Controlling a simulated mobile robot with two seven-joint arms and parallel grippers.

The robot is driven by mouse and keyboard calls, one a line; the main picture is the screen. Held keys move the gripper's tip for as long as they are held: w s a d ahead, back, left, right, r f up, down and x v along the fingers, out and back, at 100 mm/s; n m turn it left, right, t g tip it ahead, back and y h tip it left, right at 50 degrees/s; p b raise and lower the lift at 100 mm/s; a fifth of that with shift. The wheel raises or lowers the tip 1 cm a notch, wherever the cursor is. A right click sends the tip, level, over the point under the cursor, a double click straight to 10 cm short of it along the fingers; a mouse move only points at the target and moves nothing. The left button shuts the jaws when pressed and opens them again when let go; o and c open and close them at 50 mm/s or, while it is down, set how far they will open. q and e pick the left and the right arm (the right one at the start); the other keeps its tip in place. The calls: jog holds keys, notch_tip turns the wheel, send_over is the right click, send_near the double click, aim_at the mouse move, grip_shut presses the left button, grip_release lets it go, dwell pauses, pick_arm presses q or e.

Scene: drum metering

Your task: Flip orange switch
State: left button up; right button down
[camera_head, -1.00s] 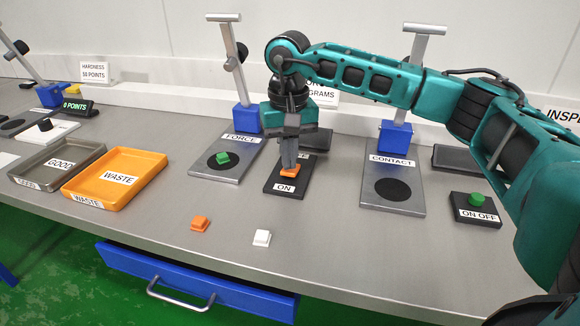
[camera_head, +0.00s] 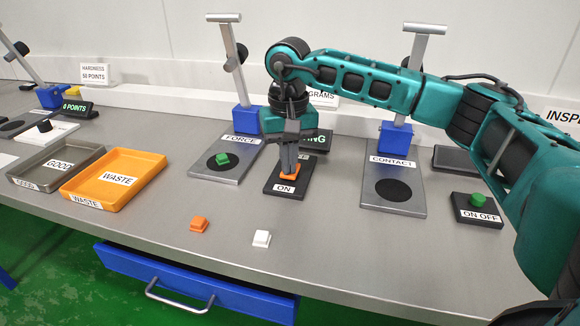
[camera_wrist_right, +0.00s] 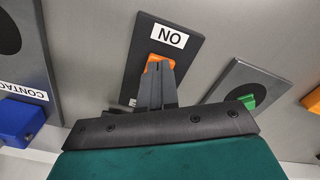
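The orange switch (camera_head: 289,175) sits on a dark plate (camera_head: 272,188) with an ON label, in the middle of the bench. My right gripper (camera_head: 289,171) points down with its fingertips at the switch. In the right wrist view, the fingers (camera_wrist_right: 158,72) are together, and part of the orange switch (camera_wrist_right: 153,59) shows just beyond the tips. They look in contact with it, not clasped around it. The fingers hide part of the switch. My left gripper is not in view.
A FORCE stand (camera_head: 214,172) with a green block (camera_head: 222,159) is left of the plate; a CONTACT stand (camera_head: 408,204) is right. A partly hidden display (camera_head: 314,140) is behind. A loose orange piece (camera_head: 199,224) and white piece (camera_head: 262,239) lie in front.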

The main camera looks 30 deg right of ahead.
jog(key=shift+r+p, duration=2.65)
jog(key=shift+r, duration=0.75)
